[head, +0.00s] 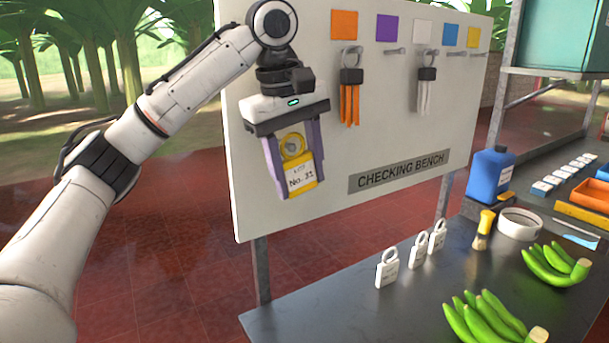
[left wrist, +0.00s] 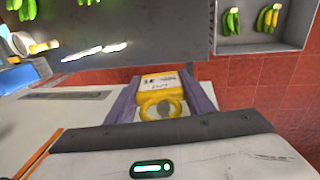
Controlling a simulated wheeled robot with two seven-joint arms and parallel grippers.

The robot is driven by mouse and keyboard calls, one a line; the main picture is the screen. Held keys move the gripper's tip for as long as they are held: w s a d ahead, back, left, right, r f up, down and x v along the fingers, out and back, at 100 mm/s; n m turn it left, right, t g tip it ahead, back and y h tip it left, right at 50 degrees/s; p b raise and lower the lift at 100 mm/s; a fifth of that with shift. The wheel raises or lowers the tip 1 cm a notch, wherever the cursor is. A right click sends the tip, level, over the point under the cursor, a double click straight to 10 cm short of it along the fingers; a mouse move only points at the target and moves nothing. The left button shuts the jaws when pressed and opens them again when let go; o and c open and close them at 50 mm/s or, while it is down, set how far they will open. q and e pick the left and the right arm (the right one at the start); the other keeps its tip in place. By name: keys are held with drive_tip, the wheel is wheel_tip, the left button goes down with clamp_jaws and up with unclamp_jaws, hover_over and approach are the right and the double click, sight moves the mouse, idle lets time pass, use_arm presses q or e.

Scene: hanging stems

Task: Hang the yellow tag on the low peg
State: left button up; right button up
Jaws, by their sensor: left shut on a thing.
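The yellow tag (head: 302,176), with a ring at its top and a white label reading No. 31, is between the fingers of my left gripper (head: 302,188). The gripper points down and is shut on it, in front of the board's left part. In the left wrist view the tag (left wrist: 160,84) shows between the fingers, ring nearer the camera. A bare peg (head: 395,51) sticks out under the purple square; two more, a peg (head: 456,53) and a peg (head: 479,54), are under the blue and yellow squares. I cannot tell which is the low peg. My right gripper is out of view.
The white board (head: 300,220) carries orange strips (head: 350,100) and white strips (head: 425,95) hanging from pegs.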

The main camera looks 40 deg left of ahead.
use_arm(q)
drive_tip(key=shift+w+a+f, duration=0.15)
drive_tip(key=shift+a+f, duration=0.05)
drive_tip(key=shift+a, duration=0.35)
drive_tip(key=shift+w+a+f, duration=0.15)
drive_tip(key=shift+w+a, duration=0.05)
drive_tip(key=shift+a, duration=0.3)
drive_tip(key=shift+w+a+f, duration=0.15)
drive_tip(key=shift+a+f, duration=0.05)
drive_tip(key=shift+a, duration=0.35)
drive_tip(key=o, duration=1.1)
drive_tip(key=v, duration=1)
drive_tip(key=shift+r, duration=0.15)
drive_tip(key=shift+s, duration=0.1)
